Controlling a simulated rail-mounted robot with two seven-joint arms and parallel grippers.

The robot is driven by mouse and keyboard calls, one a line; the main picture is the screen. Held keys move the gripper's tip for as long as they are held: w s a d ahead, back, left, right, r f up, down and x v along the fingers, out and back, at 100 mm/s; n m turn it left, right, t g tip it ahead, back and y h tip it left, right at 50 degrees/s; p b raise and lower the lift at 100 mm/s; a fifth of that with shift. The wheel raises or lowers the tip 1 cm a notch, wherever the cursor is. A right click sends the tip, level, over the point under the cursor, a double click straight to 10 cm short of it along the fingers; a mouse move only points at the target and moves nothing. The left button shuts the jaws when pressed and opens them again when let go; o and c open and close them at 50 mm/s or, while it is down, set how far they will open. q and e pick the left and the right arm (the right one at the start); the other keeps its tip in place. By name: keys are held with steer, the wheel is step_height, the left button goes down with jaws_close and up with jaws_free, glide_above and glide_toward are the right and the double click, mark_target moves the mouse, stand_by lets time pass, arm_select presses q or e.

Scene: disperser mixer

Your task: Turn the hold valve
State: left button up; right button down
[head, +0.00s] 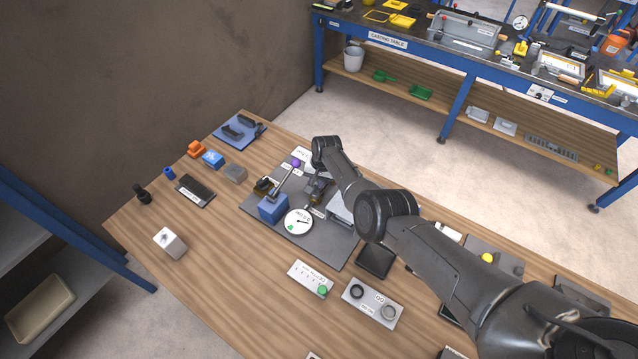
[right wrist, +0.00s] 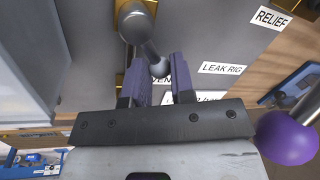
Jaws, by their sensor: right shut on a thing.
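The leak rig is a dark grey plate (head: 335,253) on the wooden bench, with a blue block (head: 273,208), a white dial gauge (head: 299,221) and a purple-knobbed lever (head: 296,163). My right gripper (head: 317,186) is low over the rig's middle. In the right wrist view, its purple fingers (right wrist: 166,78) are shut on a grey round-ended handle (right wrist: 148,48), which I take as the hold valve's. A label beside the fingers is partly hidden. The purple knob (right wrist: 287,138) is at the right, apart from the fingers. My left gripper is out of view.
A white block (head: 170,243), a black bottle-like item (head: 142,194) and small orange and blue blocks stand on the bench's left. A strip with a green button (head: 322,290) and a plate with two rings (head: 373,304) lie in front. Bare wood shows at front left.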

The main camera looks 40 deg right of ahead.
mark_target(317, 181)
steer(key=shift+w+a+n+b, duration=0.2)
steer(key=shift+n+b, duration=0.2)
steer(key=shift+n, duration=0.4)
steer(key=c, duration=1)
jaws_free()
steer(key=shift+r, duration=0.1)
steer(key=r+p, duration=0.1)
steer(key=r, duration=0.1)
steer(key=r+p, duration=0.1)
steer(key=p, duration=0.1)
steer(key=r+p, duration=0.2)
steer(key=shift+s+d+r, duration=0.3)
steer(key=shift+r, duration=0.05)
steer(key=shift+s+d+r+p, duration=0.2)
steer(key=shift+r+p, duration=0.15)
steer(key=shift+r, duration=0.95)
steer(key=shift+s+d+r+p, duration=0.15)
steer(key=shift+d+r+p, duration=0.15)
steer(key=shift+r, duration=0.95)
steer(key=shift+s+d+r+p, duration=0.15)
steer(key=shift+r+p, duration=0.25)
steer(key=shift+r, duration=0.9)
steer(key=shift+f, duration=0.1)
